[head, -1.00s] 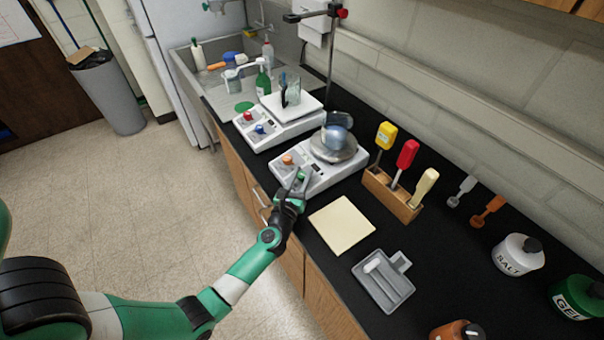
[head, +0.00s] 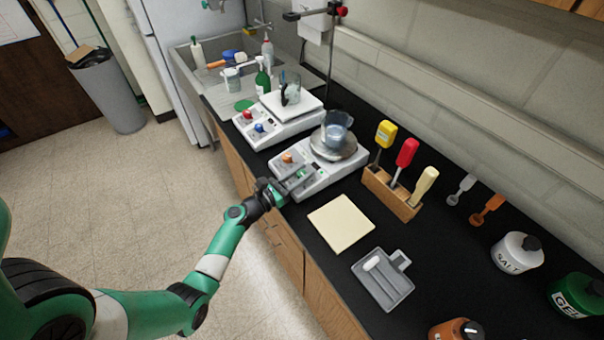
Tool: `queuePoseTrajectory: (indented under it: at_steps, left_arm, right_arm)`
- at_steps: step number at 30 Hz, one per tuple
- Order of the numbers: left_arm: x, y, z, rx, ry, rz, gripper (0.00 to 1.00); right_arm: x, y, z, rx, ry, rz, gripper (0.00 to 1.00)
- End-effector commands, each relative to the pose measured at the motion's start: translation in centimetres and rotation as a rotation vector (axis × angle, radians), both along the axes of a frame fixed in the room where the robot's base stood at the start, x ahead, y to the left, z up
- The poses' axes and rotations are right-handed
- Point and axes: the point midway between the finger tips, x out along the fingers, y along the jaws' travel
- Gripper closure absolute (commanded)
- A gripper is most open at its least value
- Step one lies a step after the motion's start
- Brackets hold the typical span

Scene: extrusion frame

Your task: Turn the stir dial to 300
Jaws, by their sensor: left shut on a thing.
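The nearer white stirrer hotplate (head: 325,176) stands on the black counter with a beaker of bluish liquid (head: 337,130) on its round plate. An orange dial (head: 287,157) and a green dial (head: 301,172) sit on its front panel. My left gripper (head: 296,178) reaches in from the front left and is shut on the green dial, its fingers partly covering it. The dial's scale and pointer are too small to read. My right gripper is not in view.
A second white hotplate (head: 278,123) with red and blue dials stands behind, holding a glass vessel. A wooden rack (head: 391,195) with colored-handled tools is to the right. A cream pad (head: 341,223) and grey tray (head: 383,279) lie in front.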

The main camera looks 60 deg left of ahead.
Motion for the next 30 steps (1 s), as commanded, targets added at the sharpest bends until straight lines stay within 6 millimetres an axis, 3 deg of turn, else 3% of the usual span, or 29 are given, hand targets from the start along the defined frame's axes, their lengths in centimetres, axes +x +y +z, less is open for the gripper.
queuePoseTrajectory:
  at_steps: [12,29,30]
  left_arm:
    - [0.02,0.08,0.00,0.047,0.005,-0.210,1.00]
    - [0.03,-0.04,0.03,0.053,0.007,-0.245,1.00]
    - [0.04,-0.05,0.03,0.053,0.007,-0.245,0.58]
  right_arm:
    - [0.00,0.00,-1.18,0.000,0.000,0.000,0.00]
    - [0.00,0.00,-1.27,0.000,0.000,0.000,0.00]
    - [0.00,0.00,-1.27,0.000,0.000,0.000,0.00]
